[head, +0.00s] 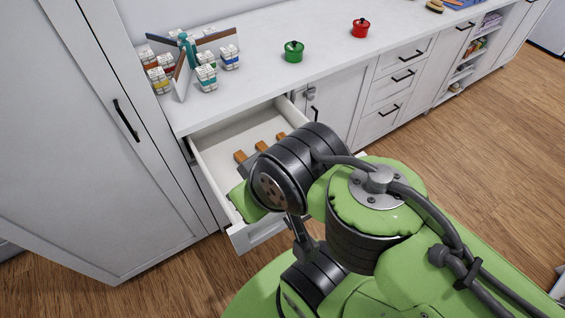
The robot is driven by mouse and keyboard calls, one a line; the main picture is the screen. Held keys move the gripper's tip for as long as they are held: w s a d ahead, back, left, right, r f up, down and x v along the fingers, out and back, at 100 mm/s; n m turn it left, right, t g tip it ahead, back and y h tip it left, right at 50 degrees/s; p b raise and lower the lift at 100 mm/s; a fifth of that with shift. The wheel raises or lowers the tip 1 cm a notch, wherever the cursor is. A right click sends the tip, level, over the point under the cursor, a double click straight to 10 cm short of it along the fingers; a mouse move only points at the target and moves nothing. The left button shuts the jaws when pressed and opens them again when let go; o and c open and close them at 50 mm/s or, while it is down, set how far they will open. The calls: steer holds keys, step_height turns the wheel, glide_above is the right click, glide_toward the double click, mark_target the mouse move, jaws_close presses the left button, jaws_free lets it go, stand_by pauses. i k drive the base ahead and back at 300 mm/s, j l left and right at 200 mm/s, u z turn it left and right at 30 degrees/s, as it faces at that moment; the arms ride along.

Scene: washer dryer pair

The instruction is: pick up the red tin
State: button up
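The red tin (361,28) is a small round lidded pot with a dark knob. It stands upright on the white counter (330,55), toward the back. A similar green tin (293,52) stands to its left and nearer. My arm is low in front of the cabinets, well apart from the red tin. I cannot make out my gripper's fingers; my own arm links cover that area.
An open drawer (205,165) juts out below the counter, with wooden-handled utensils (241,157) inside and my arm over its front. A tall cabinet (75,120) stands left. Wooden floor (480,150) is clear at right.

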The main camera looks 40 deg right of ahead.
mark_target(357, 33)
steer(key=z, duration=1.2)
